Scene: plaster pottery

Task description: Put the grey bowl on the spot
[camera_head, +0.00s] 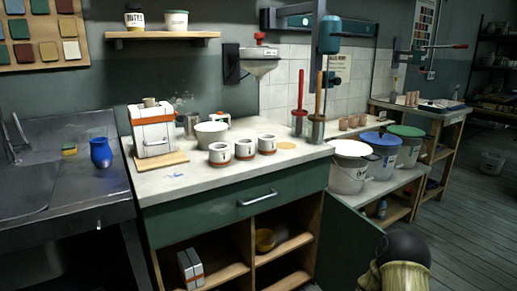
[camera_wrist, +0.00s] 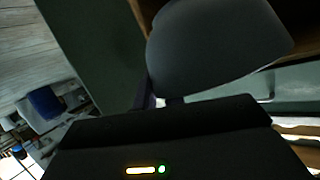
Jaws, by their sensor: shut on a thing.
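A dark grey rounded thing (camera_wrist: 215,50), which looks like the grey bowl, fills the upper middle of the wrist view, right in front of my gripper (camera_wrist: 165,101). My gripper is shut on it; the fingertips are mostly hidden in shadow. A flat round yellow-orange spot (camera_head: 287,145) lies on the worktop, right of several white mugs with orange bands (camera_head: 243,149). The spot is bare. A paler bowl (camera_head: 211,134) stands behind the mugs. In the head view my gripper cannot be made out.
The worktop (camera_head: 190,186) has free room along its front edge. A white box (camera_head: 152,131) stands at its left. Tool jars (camera_head: 316,129) stand behind the spot. Lidded buckets (camera_head: 351,165) stand to the right. A green cabinet door (camera_head: 350,238) stands open below.

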